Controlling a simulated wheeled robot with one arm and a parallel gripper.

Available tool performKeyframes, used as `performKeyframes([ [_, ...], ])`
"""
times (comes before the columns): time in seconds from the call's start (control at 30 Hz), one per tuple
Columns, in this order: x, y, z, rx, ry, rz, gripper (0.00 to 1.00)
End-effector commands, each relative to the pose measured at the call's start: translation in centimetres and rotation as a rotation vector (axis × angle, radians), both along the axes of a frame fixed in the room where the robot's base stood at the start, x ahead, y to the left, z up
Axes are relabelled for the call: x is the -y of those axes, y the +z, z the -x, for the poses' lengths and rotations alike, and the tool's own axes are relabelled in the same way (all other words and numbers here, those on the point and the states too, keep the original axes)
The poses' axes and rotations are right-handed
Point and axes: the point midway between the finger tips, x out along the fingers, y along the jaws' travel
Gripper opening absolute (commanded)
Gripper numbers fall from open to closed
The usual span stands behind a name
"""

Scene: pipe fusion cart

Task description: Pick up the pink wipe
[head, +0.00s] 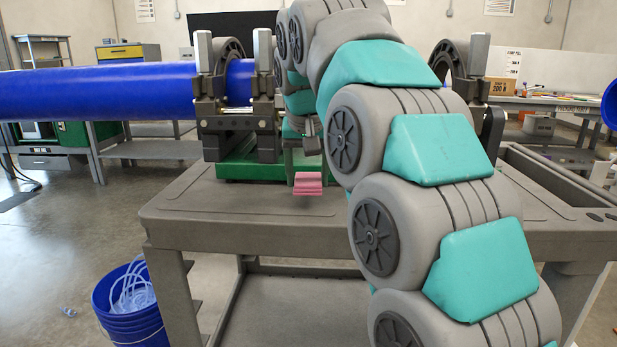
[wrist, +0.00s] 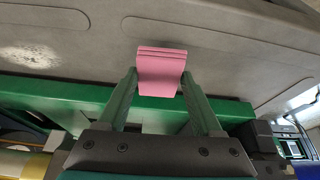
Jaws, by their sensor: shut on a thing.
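The pink wipe (head: 308,184) is a small folded stack, seen in front of the green base of the fusion machine over the grey cart top (head: 215,200). It also shows in the wrist view (wrist: 161,66), between the two green fingers of my gripper (wrist: 160,82). The fingers are shut on it, one on each side. The wipe extends past the fingertips. I cannot tell for sure whether it touches the cart top or hangs just above it. In the head view my arm hides part of the machine and the right side of the cart.
A blue pipe (head: 100,90) runs in from the left into the machine's dark clamps (head: 208,100). A blue bucket (head: 130,305) with clear shavings stands on the floor at front left. A cardboard box (head: 500,86) sits on a back table. The cart's front left top is clear.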

Motion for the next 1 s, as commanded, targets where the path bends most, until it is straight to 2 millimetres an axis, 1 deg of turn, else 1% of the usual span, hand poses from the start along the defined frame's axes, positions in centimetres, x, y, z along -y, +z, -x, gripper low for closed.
performKeyframes([
  [0.17,-0.2,0.0,1.7,-0.001,-0.001,0.002,0.15],
  [0.37,-0.4,0.3,4.2,0.001,-0.001,0.001,0.15],
  [0.6,-1.1,0.8,9.2,0.003,0.000,0.001,0.15],
  [0.7,-1.3,1.0,11.1,0.002,0.000,0.000,0.15],
  [0.8,-1.5,1.0,12.6,0.001,0.000,0.001,0.15],
  [0.9,-1.7,1.2,13.6,0.002,0.000,0.001,0.15],
  [1.0,-1.8,1.3,14.2,0.002,0.000,0.000,0.15],
])
